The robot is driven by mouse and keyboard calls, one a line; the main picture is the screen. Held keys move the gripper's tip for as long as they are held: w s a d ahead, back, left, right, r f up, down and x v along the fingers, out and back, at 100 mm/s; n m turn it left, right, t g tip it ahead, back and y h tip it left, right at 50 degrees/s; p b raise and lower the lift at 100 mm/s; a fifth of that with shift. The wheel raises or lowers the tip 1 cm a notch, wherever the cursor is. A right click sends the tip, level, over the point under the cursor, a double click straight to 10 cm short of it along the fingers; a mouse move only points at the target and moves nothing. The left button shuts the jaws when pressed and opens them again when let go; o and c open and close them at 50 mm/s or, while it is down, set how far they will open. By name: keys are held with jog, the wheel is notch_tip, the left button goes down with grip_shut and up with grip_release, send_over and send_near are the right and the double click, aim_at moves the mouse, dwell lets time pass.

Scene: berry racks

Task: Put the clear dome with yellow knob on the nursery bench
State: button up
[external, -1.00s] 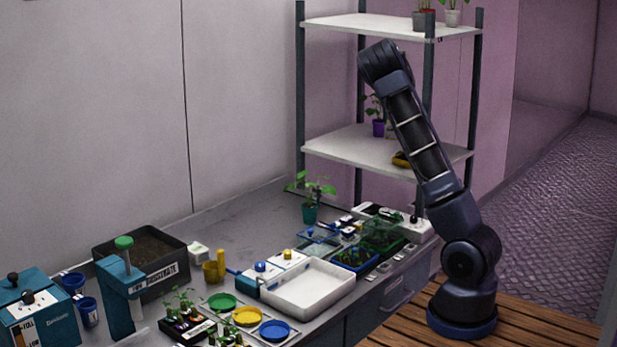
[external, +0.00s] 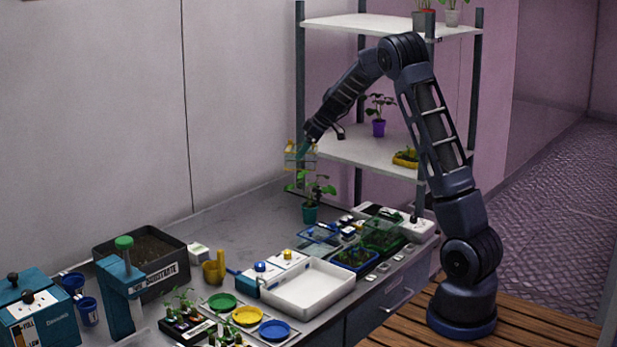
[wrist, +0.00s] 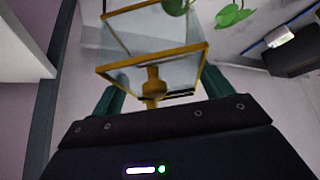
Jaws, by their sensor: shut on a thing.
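The clear dome with yellow knob (external: 299,160) hangs in the air above the back of the nursery bench (external: 245,222), just above the leafy plant in the teal pot (external: 309,213). In the wrist view the clear dome (wrist: 160,45) shows its yellow frame edges and its yellow knob. My gripper (external: 304,143) is shut on the knob; in the wrist view its teal fingers (wrist: 152,95) stand on either side of the knob. I cannot tell whether the dome touches the plant's leaves.
The shelf rack (external: 350,150) with potted plants stands behind and right of the dome. Trays with seedlings (external: 355,259), a white tray (external: 305,290) and a dark soil bin (external: 165,280) occupy the bench. Bare bench lies left of the teal pot.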

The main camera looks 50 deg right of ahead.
jog(key=w+a+r+n+g+y, duration=0.1)
jog(key=a+r+n+g+y, duration=0.15)
jog(key=a+n, duration=0.7)
jog(key=a+r+n+g+y, duration=0.1)
jog(key=a+n+g, duration=0.15)
jog(key=a, duration=1.45)
jog(key=shift+g, duration=0.3)
notch_tip(320, 180, down, 19)
jog(key=shift+a+f, duration=0.15)
jog(key=shift+f, duration=0.05)
jog(key=o, duration=1)
jog(key=shift+f, duration=0.15)
